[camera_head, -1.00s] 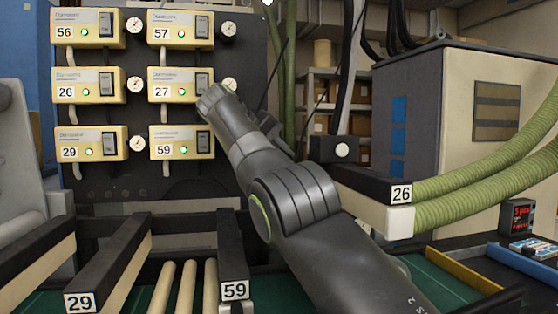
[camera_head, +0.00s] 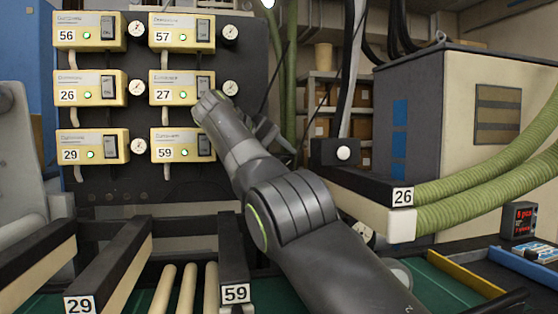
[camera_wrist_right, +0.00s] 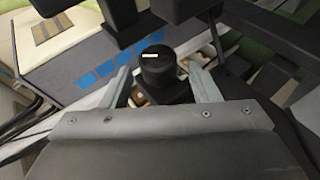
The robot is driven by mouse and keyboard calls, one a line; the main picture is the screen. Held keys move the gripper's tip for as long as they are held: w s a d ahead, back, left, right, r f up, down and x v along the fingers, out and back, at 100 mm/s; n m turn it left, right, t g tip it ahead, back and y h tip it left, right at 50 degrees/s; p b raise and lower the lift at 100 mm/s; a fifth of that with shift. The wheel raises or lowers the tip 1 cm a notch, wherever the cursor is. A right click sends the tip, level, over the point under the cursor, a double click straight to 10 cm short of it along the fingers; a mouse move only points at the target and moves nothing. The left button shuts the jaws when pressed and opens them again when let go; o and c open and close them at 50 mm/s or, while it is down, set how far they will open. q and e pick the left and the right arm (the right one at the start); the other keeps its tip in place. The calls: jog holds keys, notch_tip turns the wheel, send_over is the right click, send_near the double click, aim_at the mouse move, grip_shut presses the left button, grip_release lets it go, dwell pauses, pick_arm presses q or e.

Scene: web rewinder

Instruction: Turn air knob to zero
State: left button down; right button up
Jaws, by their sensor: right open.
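In the right wrist view a black round knob (camera_wrist_right: 156,67) with a white pointer line on its top stands on a black base. My right gripper (camera_wrist_right: 161,84) is open, with one grey finger on each side of the knob and visible gaps between. Whether the fingertips are level with the knob's height is hard to tell. In the head view my right gripper (camera_head: 268,131) is mostly hidden behind my arm, and the knob cannot be made out there. My left gripper is not in view.
A dark panel (camera_head: 110,185) carries several yellow control boxes and small gauges. A black bar labelled 26 (camera_head: 365,183) with green hoses (camera_head: 470,210) is at the right, before a grey cabinet (camera_head: 440,130). Bars 29 (camera_head: 110,262) and 59 (camera_head: 233,255) stand in front.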

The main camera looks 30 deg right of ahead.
jog(key=p+v, duration=0.9)
jog(key=v, duration=0.8)
jog(key=shift+d+p, duration=0.15)
jog(key=shift+p, duration=0.15)
